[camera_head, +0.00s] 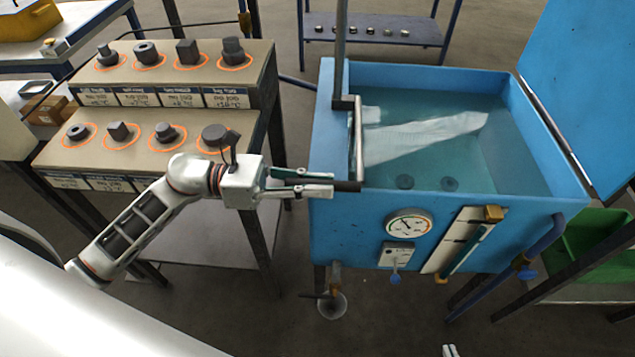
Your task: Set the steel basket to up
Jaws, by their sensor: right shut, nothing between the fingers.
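The blue quench tank (420,208) stands right of centre, filled with water. A steel lever with a dark upright rod (341,45) and a lighter rod (358,140) is at its left wall. A black grip (348,186) sits at the lower end. My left gripper (325,182) reaches in from the left, its fingertips at this grip. Whether the fingers clamp it is unclear. I cannot make out the steel basket; two dark round shapes (427,183) show under the water. Only a small pale tip of my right gripper (449,351) shows at the bottom edge.
A stepped rack (130,155) with several dark steel parts in orange rings stands left of the tank. The tank front carries a gauge (409,224), a switch (397,256) and a level tube (466,245). A raised blue lid (590,90) and green bin (595,240) are right.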

